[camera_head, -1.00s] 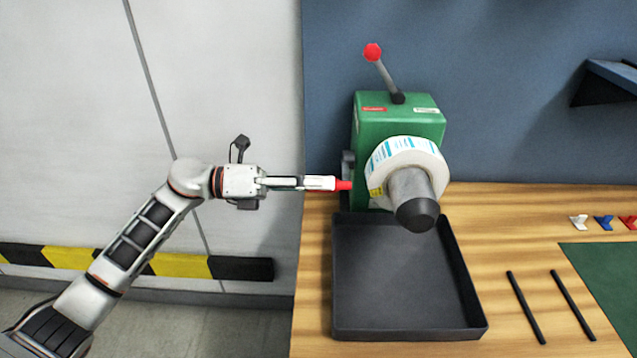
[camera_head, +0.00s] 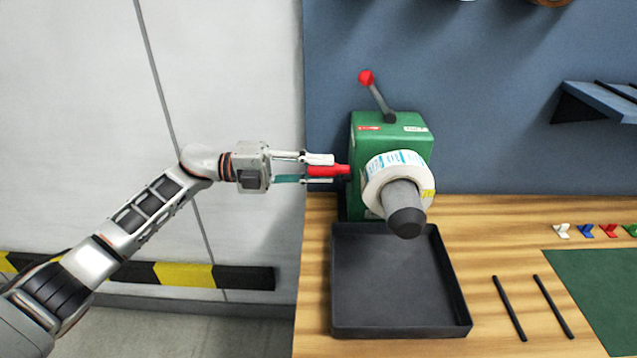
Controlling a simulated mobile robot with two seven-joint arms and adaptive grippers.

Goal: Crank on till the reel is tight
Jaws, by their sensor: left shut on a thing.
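The green label rewinder (camera_head: 388,142) stands at the back of the wooden bench. Its white label reel (camera_head: 379,181) with blue print sits around a grey spindle with a dark tip (camera_head: 405,218). A yellow label (camera_head: 428,193) shows on the reel's lower right. The red crank grip (camera_head: 342,170) sticks out at the machine's left side. My left gripper (camera_head: 326,171) is shut on this grip, one finger above and one below it. The crank arm is mostly hidden behind the fingers. How tight the reel is cannot be told. My right gripper is not in view.
A lever with a red knob (camera_head: 366,77) rises from the machine's top. An empty black tray (camera_head: 340,325) lies below the reel. Two black rods (camera_head: 508,308), small coloured clips (camera_head: 585,231) and a green mat (camera_head: 600,300) lie to the right. A shelf (camera_head: 600,100) juts from the wall.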

